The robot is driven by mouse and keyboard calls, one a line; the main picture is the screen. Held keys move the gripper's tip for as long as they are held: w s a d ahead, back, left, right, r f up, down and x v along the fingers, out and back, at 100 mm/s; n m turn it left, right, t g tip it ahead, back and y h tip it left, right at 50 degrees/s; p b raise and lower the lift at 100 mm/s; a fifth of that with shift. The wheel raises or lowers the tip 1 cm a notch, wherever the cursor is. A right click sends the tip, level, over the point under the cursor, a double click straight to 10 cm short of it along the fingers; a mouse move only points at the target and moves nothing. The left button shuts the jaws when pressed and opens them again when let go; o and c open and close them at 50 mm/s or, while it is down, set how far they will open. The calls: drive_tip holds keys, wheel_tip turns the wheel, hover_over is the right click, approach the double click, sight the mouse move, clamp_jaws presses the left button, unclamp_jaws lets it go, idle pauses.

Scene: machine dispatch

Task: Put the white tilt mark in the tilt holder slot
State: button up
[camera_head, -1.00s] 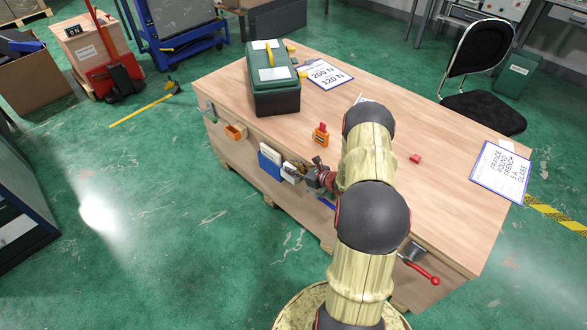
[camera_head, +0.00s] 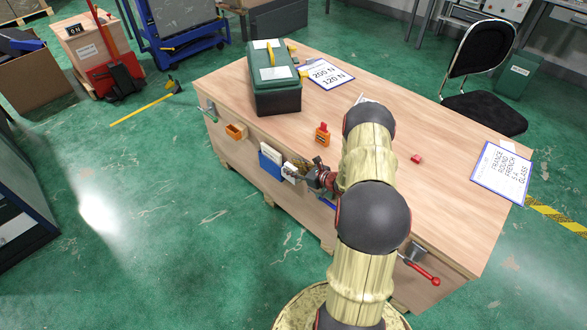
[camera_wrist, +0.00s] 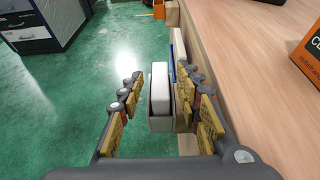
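A white, flat, upright piece (camera_wrist: 160,82), which looks like the white tilt mark, stands in a narrow pale holder (camera_wrist: 161,122) at the side of the wooden bench. In the head view it is a small white patch (camera_head: 289,169), partly covered by my fingers. My gripper (camera_wrist: 164,105) is open, with its yellow-padded fingers on either side of the white piece and a gap visible on the left. In the head view my gripper (camera_head: 293,172) is at the bench's front face. I cannot tell for sure which part is the tilt holder slot.
A blue holder with white sheets (camera_head: 270,167) and an orange bin (camera_head: 236,131) hang on the bench front. A green toolbox (camera_head: 272,80), an orange box (camera_head: 322,136) and a red piece (camera_head: 417,158) are on the bench top (camera_head: 440,200).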

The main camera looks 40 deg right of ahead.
drive_tip(key=shift+r, duration=0.2)
drive_tip(key=a+p+v, duration=0.1)
drive_tip(key=p+v, duration=0.3)
drive_tip(key=v, duration=0.8)
drive_tip(key=w+a+r+n+g+y, duration=0.2)
drive_tip(key=w+a+r+n+y, duration=0.35)
drive_tip(key=a+r, duration=0.55)
drive_tip(key=s+a+r+n+g, duration=0.3)
drive_tip(key=a+r+n+g, duration=0.1)
drive_tip(key=a+r+n, duration=0.6)
drive_tip(key=s+a+r+n+g, duration=0.35)
drive_tip(key=a+r+n, duration=0.3)
drive_tip(key=a, duration=0.55)
drive_tip(key=s+a+r+n+t+h, duration=0.1)
drive_tip(key=s+a+r+n+h, duration=0.1)
drive_tip(key=s+r+n, duration=0.4)
drive_tip(key=s+a+r+n+h, duration=0.2)
drive_tip(key=s+r+n+h, duration=0.2)
drive_tip(key=s, duration=0.7)
drive_tip(key=r+n, duration=0.2)
drive_tip(key=n, duration=0.1)
drive_tip(key=shift+t+h, duration=0.35)
